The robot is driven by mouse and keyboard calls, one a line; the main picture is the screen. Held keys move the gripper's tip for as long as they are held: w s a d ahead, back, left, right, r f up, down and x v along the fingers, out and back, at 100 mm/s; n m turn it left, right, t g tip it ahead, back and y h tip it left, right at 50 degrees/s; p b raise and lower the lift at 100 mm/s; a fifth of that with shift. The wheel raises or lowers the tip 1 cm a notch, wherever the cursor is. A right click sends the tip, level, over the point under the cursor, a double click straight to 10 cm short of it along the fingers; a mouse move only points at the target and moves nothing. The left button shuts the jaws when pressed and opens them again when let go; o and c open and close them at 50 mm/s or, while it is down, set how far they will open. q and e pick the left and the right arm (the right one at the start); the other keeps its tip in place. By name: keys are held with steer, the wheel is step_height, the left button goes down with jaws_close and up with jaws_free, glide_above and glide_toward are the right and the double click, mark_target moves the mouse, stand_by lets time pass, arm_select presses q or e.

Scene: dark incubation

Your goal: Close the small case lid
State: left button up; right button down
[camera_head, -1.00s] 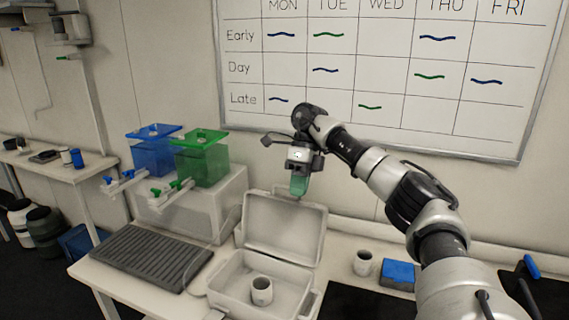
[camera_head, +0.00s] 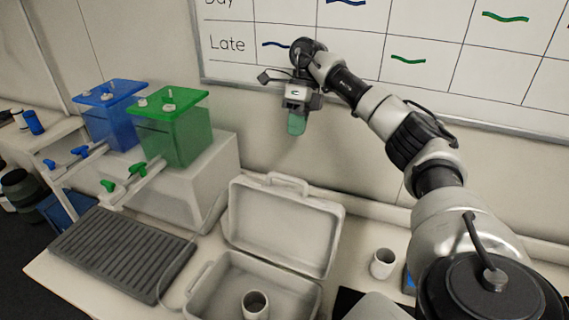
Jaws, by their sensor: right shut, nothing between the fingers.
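The small white case stands open on the white bench. Its lid (camera_head: 283,228) is raised and leans back, with a handle on its top edge. Its base (camera_head: 207,290) is cut off by the lower picture edge. A white cup (camera_head: 255,305) stands inside the base. My right gripper (camera_head: 297,124) is above and behind the lid's top edge, apart from it, in front of the wall. Its greenish fingers point down and are shut with nothing between them. My left gripper is not in view.
A blue tank (camera_head: 112,124) and a green tank (camera_head: 174,139) with taps stand on a white block at the left. A grey ribbed tray (camera_head: 122,252) lies in front of them. Another white cup (camera_head: 383,263) stands right of the case. A whiteboard (camera_head: 440,60) hangs behind.

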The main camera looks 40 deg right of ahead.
mark_target(280, 186)
steer(key=s+a+f+p, duration=0.1)
steer(key=a+f, duration=0.1)
steer(key=a+f+p, duration=0.1)
steer(key=a+f, duration=0.1)
steer(key=s+a+f+p, duration=0.1)
steer(key=a+f, duration=0.1)
steer(key=shift+s+f+p, duration=0.15)
steer(key=shift+s+p, duration=0.2)
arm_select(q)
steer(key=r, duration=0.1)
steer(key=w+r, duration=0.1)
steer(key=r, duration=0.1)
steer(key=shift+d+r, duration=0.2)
arm_select(e)
steer(key=shift+f, duration=0.1)
steer(key=shift+a, duration=0.1)
